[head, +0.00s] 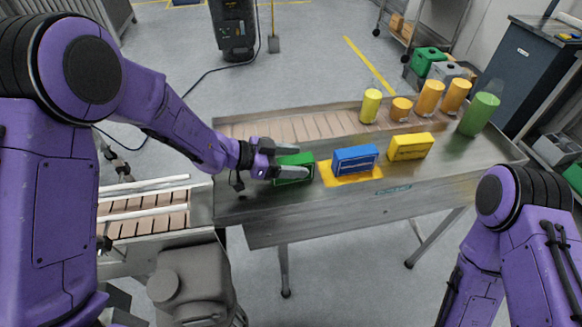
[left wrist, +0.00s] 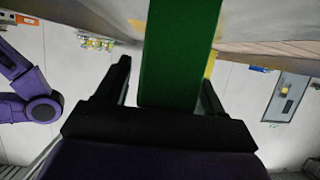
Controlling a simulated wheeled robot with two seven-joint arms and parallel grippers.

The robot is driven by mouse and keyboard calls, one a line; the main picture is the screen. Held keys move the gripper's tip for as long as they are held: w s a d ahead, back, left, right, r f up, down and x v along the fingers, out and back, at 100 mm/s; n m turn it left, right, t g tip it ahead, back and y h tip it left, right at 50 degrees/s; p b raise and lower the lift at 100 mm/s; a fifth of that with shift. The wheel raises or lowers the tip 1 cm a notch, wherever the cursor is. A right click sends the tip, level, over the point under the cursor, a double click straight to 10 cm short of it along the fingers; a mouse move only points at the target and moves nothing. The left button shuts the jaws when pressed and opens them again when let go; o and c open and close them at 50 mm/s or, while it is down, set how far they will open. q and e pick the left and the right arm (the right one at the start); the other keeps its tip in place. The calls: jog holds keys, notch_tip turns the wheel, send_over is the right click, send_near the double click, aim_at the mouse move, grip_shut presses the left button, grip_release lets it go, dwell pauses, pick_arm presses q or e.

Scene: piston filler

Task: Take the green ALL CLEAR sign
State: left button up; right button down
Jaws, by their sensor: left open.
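The green sign (head: 294,170) stands on the metal table at the left end of a row of three block signs. Its lettering is too small to read and my gripper covers part of it. My left gripper (head: 283,162) is open, with its fingers around the green sign. In the left wrist view the green sign (left wrist: 180,60) lies between the two open fingers (left wrist: 165,90), closer to the right one. Whether a finger touches it I cannot tell. My right arm shows at the lower right of the head view, but its gripper is out of view.
A blue sign (head: 355,160) on a yellow patch and a yellow sign (head: 409,147) stand right of the green one. Yellow, orange and green cylinders (head: 429,98) stand at the table's back right. A slatted conveyor (head: 290,128) runs behind.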

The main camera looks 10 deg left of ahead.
pick_arm(q)
jog(key=c, duration=1.1)
jog(key=shift+r, duration=0.15)
